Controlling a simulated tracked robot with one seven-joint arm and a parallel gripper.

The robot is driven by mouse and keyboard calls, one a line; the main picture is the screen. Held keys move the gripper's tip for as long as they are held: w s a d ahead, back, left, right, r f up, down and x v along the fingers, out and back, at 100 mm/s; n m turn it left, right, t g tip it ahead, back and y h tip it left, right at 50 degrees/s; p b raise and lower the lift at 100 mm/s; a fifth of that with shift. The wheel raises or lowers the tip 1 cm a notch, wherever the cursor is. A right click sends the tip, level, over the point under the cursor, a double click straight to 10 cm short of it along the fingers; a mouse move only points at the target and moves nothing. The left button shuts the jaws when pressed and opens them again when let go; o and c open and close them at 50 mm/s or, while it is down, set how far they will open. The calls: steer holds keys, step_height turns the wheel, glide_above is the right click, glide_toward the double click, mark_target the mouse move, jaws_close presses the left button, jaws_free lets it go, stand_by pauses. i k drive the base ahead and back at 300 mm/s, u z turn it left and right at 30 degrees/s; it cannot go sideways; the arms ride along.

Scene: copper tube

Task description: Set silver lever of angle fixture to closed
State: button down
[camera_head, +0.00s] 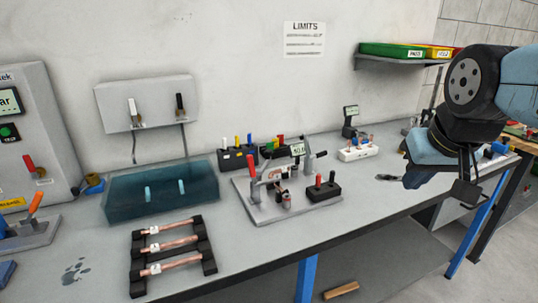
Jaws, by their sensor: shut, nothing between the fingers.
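A fixture on a grey base plate (262,212) sits in the middle of the workbench, with clamps and upright handles. A red handle (251,176) stands upright at its left. A silver-grey lever with a dark grip (319,155) sticks up to the right at its back. The view is too small to tell which part is the silver lever, or whether it is open or closed. My gripper (467,189) hangs at the right, well apart from the fixture, near the bench's front edge. It is shut and empty.
A black rack of copper tubes (170,235) lies front left, with a blue translucent tank (125,205) behind. A black block with red and black pegs (321,188) stands at the fixture's right. A white block (357,150) is farther back. Bench space right of the fixture is mostly clear.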

mark_target(268, 152)
steer(key=k, duration=1.25)
steer(key=z, duration=0.25)
steer(key=i, duration=1.85)
steer(key=u, duration=0.75)
